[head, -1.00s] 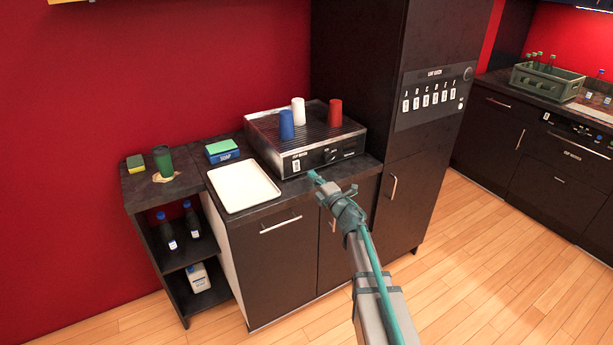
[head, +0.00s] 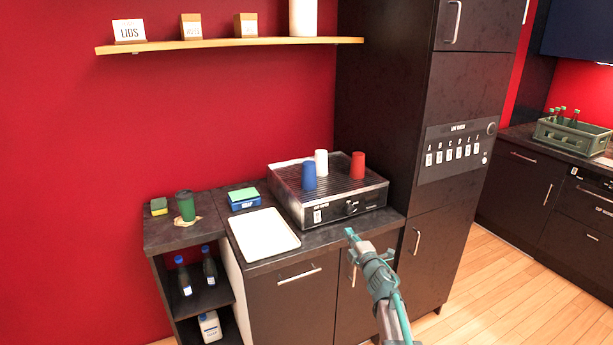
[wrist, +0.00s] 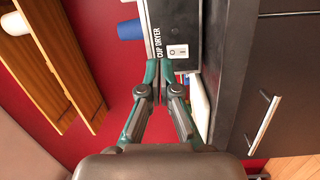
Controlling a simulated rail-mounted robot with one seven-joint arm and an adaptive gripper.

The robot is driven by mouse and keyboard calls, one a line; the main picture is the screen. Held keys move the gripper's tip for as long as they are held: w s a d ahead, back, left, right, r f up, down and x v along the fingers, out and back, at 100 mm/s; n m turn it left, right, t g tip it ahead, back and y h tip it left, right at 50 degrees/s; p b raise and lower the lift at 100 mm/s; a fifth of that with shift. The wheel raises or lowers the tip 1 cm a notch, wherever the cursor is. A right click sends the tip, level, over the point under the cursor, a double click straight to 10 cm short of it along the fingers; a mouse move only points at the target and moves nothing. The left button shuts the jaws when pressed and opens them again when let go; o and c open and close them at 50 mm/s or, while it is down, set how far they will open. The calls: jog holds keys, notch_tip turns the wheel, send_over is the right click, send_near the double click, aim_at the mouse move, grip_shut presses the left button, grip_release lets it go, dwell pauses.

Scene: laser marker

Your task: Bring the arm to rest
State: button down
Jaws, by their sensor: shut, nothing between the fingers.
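My gripper (head: 350,234) is in front of the counter's front edge, near the cup dryer (head: 335,215) and to the lower right of the white tray. Its teal fingers are shut with nothing between them. In the wrist view the shut fingertips (wrist: 166,68) show in front of the dryer's labelled front panel (wrist: 178,35). I cannot tell whether they touch it. My arm reaches up from the bottom of the head view. Upside-down blue (head: 309,176), white (head: 321,162) and red (head: 358,165) cups stand on the dryer's rack.
A white tray (head: 263,234), a soap box with a green sponge (head: 244,196) and a green cup (head: 185,206) are on the counter. A wooden shelf (head: 230,45) hangs above. A tall dark cabinet (head: 440,150) stands right. Open floor lies at the lower right.

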jog(key=s+d+f+m+g+h, duration=0.35)
jog(key=s+d+f+m, duration=0.2)
jog(key=f, duration=0.35)
jog(key=s+d+f+m+g+h, duration=0.3)
jog(key=s+d+f+m+h, duration=0.15)
jog(key=f+m, duration=0.4)
jog(key=s+a+f+m+g, duration=0.3)
jog(key=s+f+g, duration=0.5)
jog(key=s+f, duration=0.85)
jog(key=s+a+f+m+g+y, duration=0.1)
jog(key=s+a+f+g, duration=0.2)
jog(key=s, duration=0.8)
jog(key=s+a+f+g+y, duration=0.1)
jog(key=s+a+f+g, duration=0.3)
jog(key=s, duration=0.8)
jog(key=s+a+f+m+g+y, duration=0.1)
jog(key=s+a+f+g, duration=0.2)
jog(key=s, duration=0.9)
notch_tip(320, 180, down, 3)
jog(key=shift+s+a+r+m+y, duration=0.1)
jog(key=shift+s+a+m+y, duration=0.15)
jog(key=shift+a+m+y, duration=0.1)
